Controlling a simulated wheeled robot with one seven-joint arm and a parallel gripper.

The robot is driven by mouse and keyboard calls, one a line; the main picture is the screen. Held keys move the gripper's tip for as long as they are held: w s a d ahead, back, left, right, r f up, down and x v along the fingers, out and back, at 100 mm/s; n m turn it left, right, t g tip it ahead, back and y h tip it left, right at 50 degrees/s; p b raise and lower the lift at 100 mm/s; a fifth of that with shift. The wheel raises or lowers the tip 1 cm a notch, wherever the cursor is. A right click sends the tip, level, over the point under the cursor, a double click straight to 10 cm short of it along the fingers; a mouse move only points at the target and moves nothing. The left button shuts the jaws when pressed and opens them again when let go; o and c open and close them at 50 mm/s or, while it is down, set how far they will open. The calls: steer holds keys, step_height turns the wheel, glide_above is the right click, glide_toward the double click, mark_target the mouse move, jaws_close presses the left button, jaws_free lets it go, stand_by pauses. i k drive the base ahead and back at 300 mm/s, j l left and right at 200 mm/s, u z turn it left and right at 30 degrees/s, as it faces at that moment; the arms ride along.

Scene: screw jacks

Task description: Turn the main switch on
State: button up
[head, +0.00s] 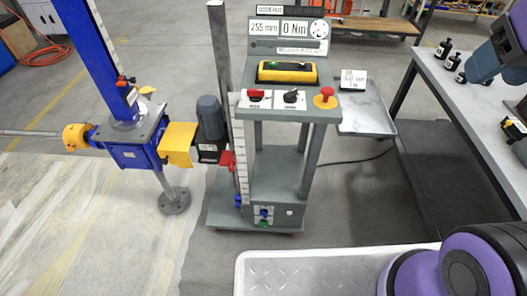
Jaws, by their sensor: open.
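A grey control stand (285,115) is in the middle of the head view. Its sloped front panel has a red knob (256,95) on a white label at the left. A black knob (291,97) on a white label is in the middle, and a red mushroom button (325,95) on a yellow base is at the right. The label words are too small to read, so I cannot tell for sure which knob is the main switch, or its setting. I do not make out my gripper. A purple part of my arm (455,266) shows at bottom right, away from the panel.
A yellow-black box (287,72) and displays reading 255 mm and 0 Nm (278,27) top the stand. A blue screw jack (135,148) stands left. A grey side tray (366,120) and workbench (467,110) with black bottles are right.

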mark_target(255, 96)
steer(key=i+j+u, duration=0.2)
steer(key=u, duration=0.3)
steer(key=i+j+u, duration=0.1)
steer(key=u, duration=0.4)
steer(key=i, duration=0.1)
